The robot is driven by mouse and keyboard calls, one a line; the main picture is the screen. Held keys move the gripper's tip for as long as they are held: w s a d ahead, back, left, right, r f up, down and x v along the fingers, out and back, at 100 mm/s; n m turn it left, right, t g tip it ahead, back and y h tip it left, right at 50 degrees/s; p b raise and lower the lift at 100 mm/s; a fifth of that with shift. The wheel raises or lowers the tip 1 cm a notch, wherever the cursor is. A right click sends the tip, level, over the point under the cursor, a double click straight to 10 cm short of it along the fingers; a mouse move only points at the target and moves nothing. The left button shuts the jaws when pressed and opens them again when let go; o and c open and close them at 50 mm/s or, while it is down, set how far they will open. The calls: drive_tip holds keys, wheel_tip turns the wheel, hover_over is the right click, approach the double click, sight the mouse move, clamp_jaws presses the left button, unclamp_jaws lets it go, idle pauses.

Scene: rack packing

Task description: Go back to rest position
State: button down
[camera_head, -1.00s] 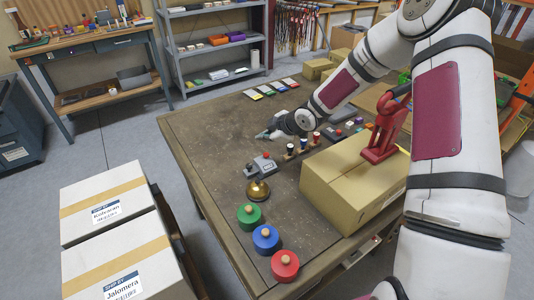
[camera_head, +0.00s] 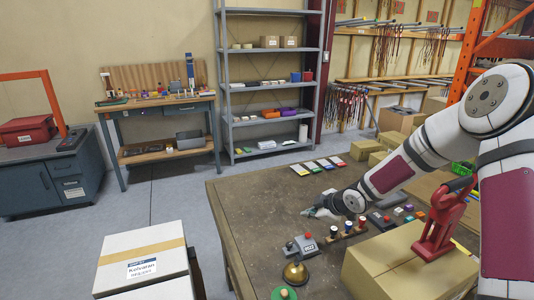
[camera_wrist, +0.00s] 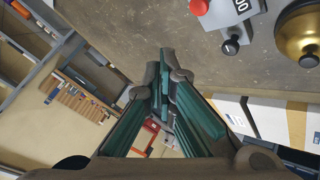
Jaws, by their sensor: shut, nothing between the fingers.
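My arm reaches in from the right side of the head view, bent at the elbow. The gripper is clear of the grey box with a red button (camera_head: 300,245), which stands nearer the camera. Whether the fingers touch the table top cannot be told.
A brass bell (camera_head: 296,272), a rack with dark knobs (camera_head: 346,230), coloured cards (camera_head: 318,166) and a cardboard box (camera_head: 400,265) under a red clamp-like tool (camera_head: 442,220) are on the table. White cartons (camera_head: 145,258) stand left of it. Shelves (camera_head: 268,85) stand behind.

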drive_tip(key=s+d+r+m+g+h, duration=0.1)
drive_tip(key=s+d+r+m+h, duration=0.2)
drive_tip(key=s+r, duration=0.7)
drive_tip(key=s+d+r+m+g+h, duration=0.1)
drive_tip(key=s+d+r+m+h, duration=0.3)
drive_tip(key=s+r, duration=0.6)
drive_tip(key=s+a+r+m+y, duration=0.1)
drive_tip(key=s+a+r+m, duration=0.1)
drive_tip(key=s, duration=0.5)
drive_tip(key=s+a+r+m+y, duration=0.1)
drive_tip(key=s+a+r+m, duration=0.1)
drive_tip(key=s, duration=0.5)
drive_tip(key=s+a+r+m, duration=0.2)
drive_tip(key=s+m, duration=0.1)
drive_tip(key=s, duration=0.4)
drive_tip(key=shift+s+a+m+g+y, duration=0.15)
drive_tip(key=shift+a+m+g+y, duration=0.15)
drive_tip(key=shift+g+y, duration=0.1)
